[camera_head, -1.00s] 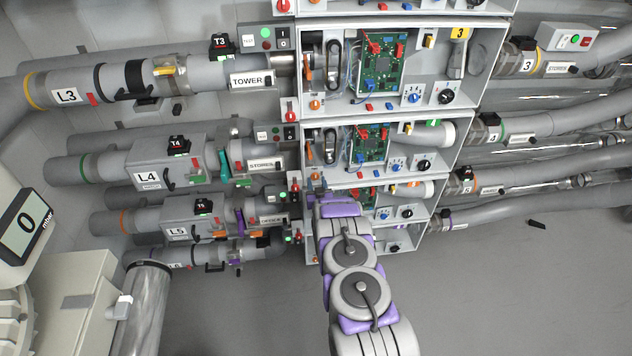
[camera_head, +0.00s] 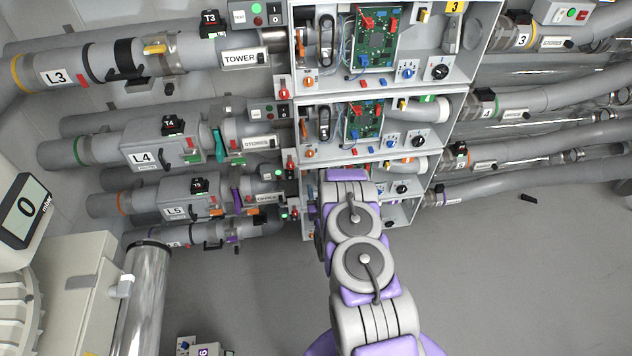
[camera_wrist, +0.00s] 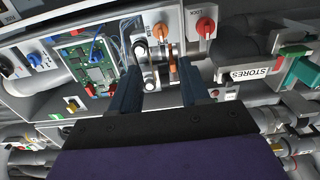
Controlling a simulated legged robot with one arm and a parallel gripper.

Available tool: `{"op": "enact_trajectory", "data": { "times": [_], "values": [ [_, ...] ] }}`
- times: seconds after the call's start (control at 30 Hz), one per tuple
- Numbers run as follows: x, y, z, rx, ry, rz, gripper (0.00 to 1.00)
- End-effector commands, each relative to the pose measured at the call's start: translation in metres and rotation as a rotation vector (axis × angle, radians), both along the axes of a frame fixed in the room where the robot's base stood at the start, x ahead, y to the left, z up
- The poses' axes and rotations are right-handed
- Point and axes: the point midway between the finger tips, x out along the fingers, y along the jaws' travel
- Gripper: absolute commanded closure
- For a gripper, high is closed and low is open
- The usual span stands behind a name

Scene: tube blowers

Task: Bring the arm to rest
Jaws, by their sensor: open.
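My arm (camera_head: 365,265), grey and purple, reaches up from the bottom centre of the head view to the lower open control boxes. My gripper is hidden behind the arm there. In the wrist view my gripper (camera_wrist: 157,68) shows two dark blue fingers standing apart. They point at an open box (camera_wrist: 60,22) with a green circuit board (camera_wrist: 90,68). A chrome fitting and an orange knob (camera_wrist: 160,31) show in and just beyond the gap between the fingers. I see nothing gripped; contact with the box parts cannot be told.
A stack of open boxes (camera_head: 292,75) stands in front. Labelled pipes L3, L4 (camera_head: 142,157) and L5 (camera_head: 174,211) run to its left, more pipes (camera_head: 530,105) to its right. Floor at lower right is clear.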

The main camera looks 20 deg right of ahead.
Motion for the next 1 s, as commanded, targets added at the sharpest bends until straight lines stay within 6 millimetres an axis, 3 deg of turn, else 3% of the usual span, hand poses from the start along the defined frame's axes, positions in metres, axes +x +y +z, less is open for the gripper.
{"op": "enact_trajectory", "data": {
  "times": [0.2,0.7,0.87,1.0],
  "values": [
    [-0.01,0.003,0.0,0.001,0.003,0.0,0.54],
    [-0.009,0.003,0.0,0.001,0.002,0.0,0.54],
    [0.001,0.007,0.008,0.013,0.032,0.011,0.54],
    [0.02,0.017,0.026,0.043,0.114,0.038,0.54]
  ]
}}
